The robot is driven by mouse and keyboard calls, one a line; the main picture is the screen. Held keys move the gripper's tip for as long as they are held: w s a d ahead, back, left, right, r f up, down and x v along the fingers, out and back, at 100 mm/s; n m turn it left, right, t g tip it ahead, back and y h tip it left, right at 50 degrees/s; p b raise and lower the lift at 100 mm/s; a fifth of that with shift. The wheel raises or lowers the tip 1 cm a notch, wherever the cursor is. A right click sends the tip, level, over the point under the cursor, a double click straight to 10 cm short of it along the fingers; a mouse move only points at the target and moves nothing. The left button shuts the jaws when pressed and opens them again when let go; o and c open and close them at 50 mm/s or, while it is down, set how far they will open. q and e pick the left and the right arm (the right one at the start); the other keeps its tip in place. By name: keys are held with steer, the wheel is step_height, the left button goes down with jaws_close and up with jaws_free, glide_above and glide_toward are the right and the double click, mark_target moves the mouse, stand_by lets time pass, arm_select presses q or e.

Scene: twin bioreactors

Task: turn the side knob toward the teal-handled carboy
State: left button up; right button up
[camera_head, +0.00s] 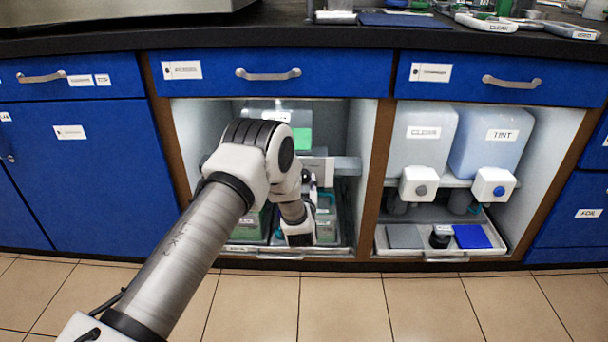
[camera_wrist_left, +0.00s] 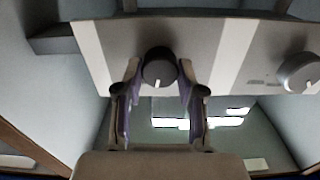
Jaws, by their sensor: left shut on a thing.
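The dark round knob (camera_wrist_left: 159,65) sits on a grey panel with white stripes in the left wrist view. Its white pointer line runs toward the bottom of that view. My left gripper (camera_wrist_left: 159,74) has one finger on each side of the knob and is shut on it. In the head view my left arm reaches into the open middle bay, and the gripper and knob are mostly hidden behind my wrist. The grey valve unit (camera_head: 346,166) shows beside it. A carboy with teal at its top (camera_head: 326,226) stands below on the right, partly covered. My right gripper is out of view.
A second, lighter knob (camera_wrist_left: 300,73) is on the same panel. Another carboy (camera_head: 248,228) stands left of my wrist in the low tray (camera_head: 272,251). The bay's side walls are close. The right bay holds the clear tank (camera_head: 420,150) and tint tank (camera_head: 487,155).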

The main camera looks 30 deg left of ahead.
arm_select(q)
steer(key=shift+m+p, duration=2.6)
steer(key=shift+m, duration=0.4)
steer(key=o, duration=1.1)
steer(key=shift+o, duration=0.2)
steer(key=v, duration=1.2)
